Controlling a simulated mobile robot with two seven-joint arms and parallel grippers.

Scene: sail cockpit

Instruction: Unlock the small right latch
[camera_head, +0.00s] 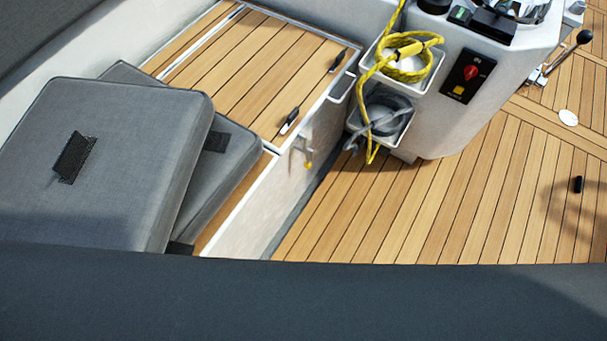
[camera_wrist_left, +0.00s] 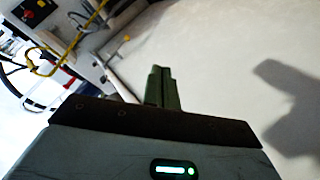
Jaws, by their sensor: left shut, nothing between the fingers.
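In the head view a teak-slatted hatch (camera_head: 262,70) lies closed on the bench. Two small dark latches sit along its right edge, a nearer one (camera_head: 290,121) and a farther one (camera_head: 338,60); I cannot tell whether either is locked. A small metal fitting with a yellow tip (camera_head: 308,163) is on the white bench side below. My left gripper (camera_wrist_left: 161,72) shows only in the left wrist view, its green fingers together and empty, near a pale surface. No latch is clear in that view. My right gripper is not in view.
Grey cushions (camera_head: 110,165) lean on the bench at left. A yellow rope (camera_head: 405,60) hangs over pockets on the white console (camera_head: 440,110). A dark band (camera_head: 300,300) crosses the bottom of the head view. The teak floor (camera_head: 440,210) is mostly clear.

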